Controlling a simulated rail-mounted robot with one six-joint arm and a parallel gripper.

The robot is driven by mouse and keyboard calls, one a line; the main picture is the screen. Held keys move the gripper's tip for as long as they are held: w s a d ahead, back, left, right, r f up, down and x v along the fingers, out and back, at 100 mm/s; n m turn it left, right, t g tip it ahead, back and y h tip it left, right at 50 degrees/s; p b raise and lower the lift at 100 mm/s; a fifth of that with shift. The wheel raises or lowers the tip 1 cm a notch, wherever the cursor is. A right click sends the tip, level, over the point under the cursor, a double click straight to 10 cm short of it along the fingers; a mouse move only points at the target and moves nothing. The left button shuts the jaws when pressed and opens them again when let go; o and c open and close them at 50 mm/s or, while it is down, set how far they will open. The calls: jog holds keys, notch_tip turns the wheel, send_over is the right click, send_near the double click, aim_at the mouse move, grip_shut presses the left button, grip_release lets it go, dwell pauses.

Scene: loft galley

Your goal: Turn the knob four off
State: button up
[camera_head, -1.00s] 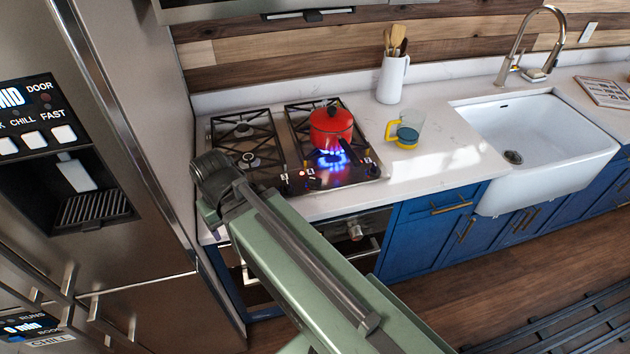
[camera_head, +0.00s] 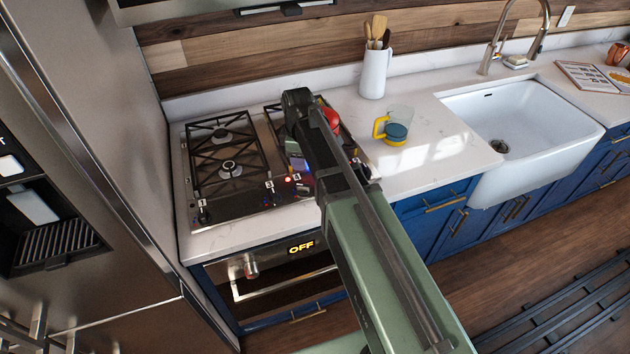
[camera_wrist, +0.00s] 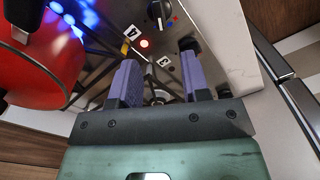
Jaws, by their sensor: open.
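The cooktop's front strip carries black knobs and numbered tags. In the wrist view a "4" tag (camera_wrist: 130,31) lies close to a lit red light (camera_wrist: 144,43). A black knob with a white line (camera_wrist: 160,12) is at the top, and another dark knob (camera_wrist: 189,44) is by the right fingertip. I cannot tell for sure which is knob four. My gripper (camera_wrist: 158,61) is open with nothing between its purple fingers, over the strip. In the head view my arm hides most of the right-hand burners and knobs. Blue flame (camera_wrist: 88,14) shows beside the red pot (camera_wrist: 38,62).
A glass mug with a yellow handle (camera_head: 396,130) stands right of the cooktop. A white utensil jug (camera_head: 374,72) is behind it. The oven display (camera_head: 301,247) reads OFF. The sink (camera_head: 525,120) is further right. The counter between mug and sink is clear.

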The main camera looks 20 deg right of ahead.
aim_at(302, 185)
notch_tip(302, 185, down, 11)
jog(key=b, duration=1.1)
jog(key=shift+r, duration=0.1)
grip_shut()
